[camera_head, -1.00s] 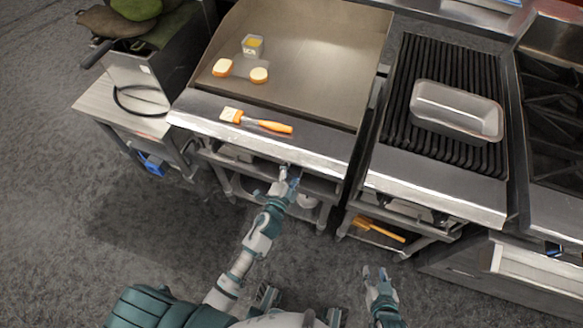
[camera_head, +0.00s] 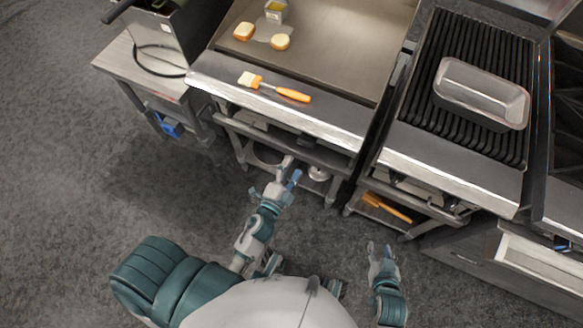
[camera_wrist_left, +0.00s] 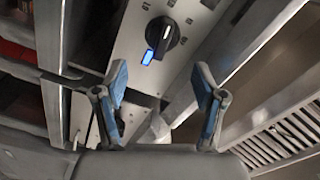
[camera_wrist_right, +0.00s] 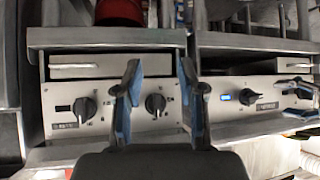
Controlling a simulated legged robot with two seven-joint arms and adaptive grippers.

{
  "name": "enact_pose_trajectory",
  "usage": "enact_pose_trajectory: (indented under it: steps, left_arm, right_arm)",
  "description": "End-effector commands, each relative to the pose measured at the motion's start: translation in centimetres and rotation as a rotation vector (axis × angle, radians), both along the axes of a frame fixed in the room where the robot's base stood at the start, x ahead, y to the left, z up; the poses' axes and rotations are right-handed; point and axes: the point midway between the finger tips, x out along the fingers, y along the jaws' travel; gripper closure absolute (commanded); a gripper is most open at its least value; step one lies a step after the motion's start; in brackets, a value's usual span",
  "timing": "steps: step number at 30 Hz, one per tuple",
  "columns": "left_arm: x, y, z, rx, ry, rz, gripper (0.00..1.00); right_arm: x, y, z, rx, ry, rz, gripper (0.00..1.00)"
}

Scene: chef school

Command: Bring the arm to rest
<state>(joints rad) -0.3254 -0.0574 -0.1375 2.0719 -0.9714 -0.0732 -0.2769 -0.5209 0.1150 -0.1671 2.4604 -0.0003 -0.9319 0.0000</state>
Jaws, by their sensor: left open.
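My left gripper (camera_head: 290,170) hangs in front of the griddle stand, below the level of its front edge. In the left wrist view its two blue-padded fingers (camera_wrist_left: 160,98) are apart with nothing between them. A control panel with a dark knob and a blue light (camera_wrist_left: 160,40) lies beyond them. My right gripper (camera_head: 379,250) is at the lower right, in front of the grill stand and clear of it. In the right wrist view its fingers (camera_wrist_right: 160,92) are apart and empty, facing a panel with knobs.
The griddle (camera_head: 340,45) holds two bread pieces (camera_head: 243,31), a small container (camera_head: 276,12) and an orange-handled brush (camera_head: 275,88) on its front ledge. A metal pan (camera_head: 482,93) sits on the ribbed grill (camera_head: 435,90). An orange-handled brush (camera_head: 386,208) lies on the lower shelf. Floor at left is clear.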

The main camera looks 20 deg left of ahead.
Motion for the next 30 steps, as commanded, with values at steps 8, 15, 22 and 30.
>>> enact_pose_trajectory:
  steps: [8,15,22,30]
  left_arm:
    - [-0.2,0.0,0.0,0.001,0.0,0.001,0.3]
    - [-0.2,0.0,0.0,0.0,0.0,0.0,0.3]
    - [-0.6,0.6,-2.1,-0.079,0.096,0.03,0.3]
    - [-9.9,3.5,-17.9,-0.496,0.741,0.309,0.3]
  right_arm:
    - [0.0,0.0,0.0,0.0,0.0,0.0,0.6]
    - [0.0,0.0,-0.1,-0.001,0.001,-0.001,0.6]
    - [-0.2,-0.1,-1.9,-0.015,0.054,0.0,0.6]
    - [-5.3,-1.8,-13.8,-0.096,0.386,-0.005,0.6]
